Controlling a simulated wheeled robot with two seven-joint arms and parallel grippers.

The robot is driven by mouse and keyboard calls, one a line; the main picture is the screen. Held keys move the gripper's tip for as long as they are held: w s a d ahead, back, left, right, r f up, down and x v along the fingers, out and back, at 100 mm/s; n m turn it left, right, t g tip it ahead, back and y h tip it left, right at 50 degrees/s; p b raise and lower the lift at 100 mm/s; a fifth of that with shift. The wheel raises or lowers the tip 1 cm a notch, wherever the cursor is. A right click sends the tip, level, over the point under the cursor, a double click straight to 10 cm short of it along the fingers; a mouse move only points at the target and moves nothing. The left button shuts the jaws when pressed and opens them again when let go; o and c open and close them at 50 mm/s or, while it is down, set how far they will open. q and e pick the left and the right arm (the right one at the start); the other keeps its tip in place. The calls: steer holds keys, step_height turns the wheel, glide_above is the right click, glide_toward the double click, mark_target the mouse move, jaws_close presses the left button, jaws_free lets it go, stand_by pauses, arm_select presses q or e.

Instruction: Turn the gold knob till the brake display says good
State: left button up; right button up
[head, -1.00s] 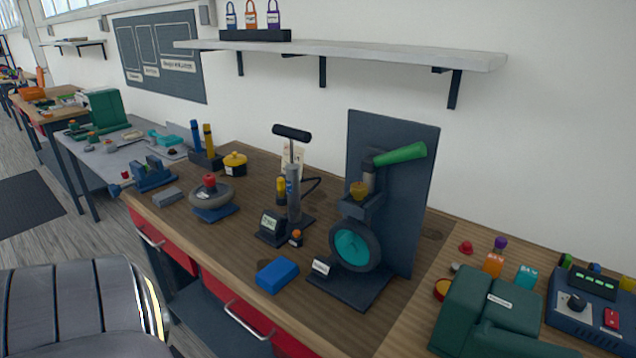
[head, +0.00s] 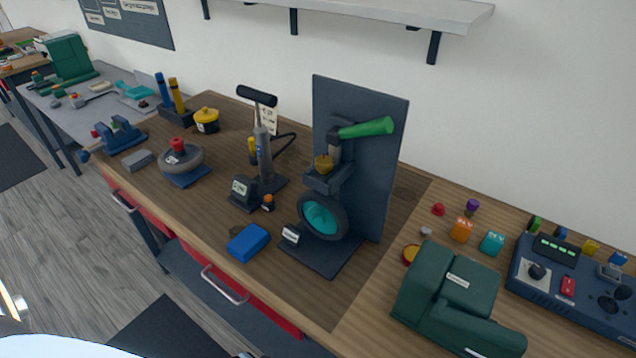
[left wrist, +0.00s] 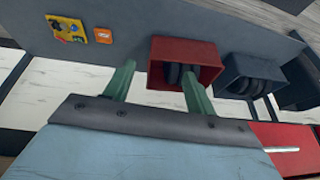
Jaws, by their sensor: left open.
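The gold knob (head: 323,163) sits on the brake stand, below the green lever (head: 365,128) and above a wheel with a teal centre (head: 322,216). A small light display (head: 291,235) stands on the stand's base, left of the wheel; its text is too small to read. My left gripper (left wrist: 158,84) shows in the left wrist view, with two green fingers spread apart and nothing between them. It is away from the knob, facing red and dark bins. Neither gripper shows in the head view.
A blue block (head: 248,243) lies in front of the stand. A pump with its own display (head: 240,188) stands left of it. A dark green machine (head: 455,295) and a blue control box (head: 570,285) are at right. A shelf (head: 400,12) hangs above.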

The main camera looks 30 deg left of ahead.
arm_select(q)
steer(key=w+a+r+n+t+p, duration=0.1)
steer(key=w+r+t+p, duration=0.15)
steer(key=r, duration=0.85)
steer(key=w+r+t+p, duration=0.1)
steer(key=w+r, duration=0.3)
steer(key=r, duration=0.7)
steer(key=t+h+p, duration=0.2)
steer(key=t, duration=0.8)
glide_toward(318, 167)
steer(key=shift+m, duration=0.3)
steer(key=w, duration=0.3)
steer(key=w+p, duration=0.1)
steer(key=w, duration=0.2)
steer(key=w+d+p, duration=0.1)
steer(key=w, duration=0.3)
steer(key=shift+d, duration=0.1)
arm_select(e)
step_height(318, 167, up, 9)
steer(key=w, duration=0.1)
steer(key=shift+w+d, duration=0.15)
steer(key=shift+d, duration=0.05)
arm_select(q)
steer(key=shift+c, duration=0.4)
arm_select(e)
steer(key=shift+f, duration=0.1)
arm_select(q)
steer(key=c, duration=0.9)
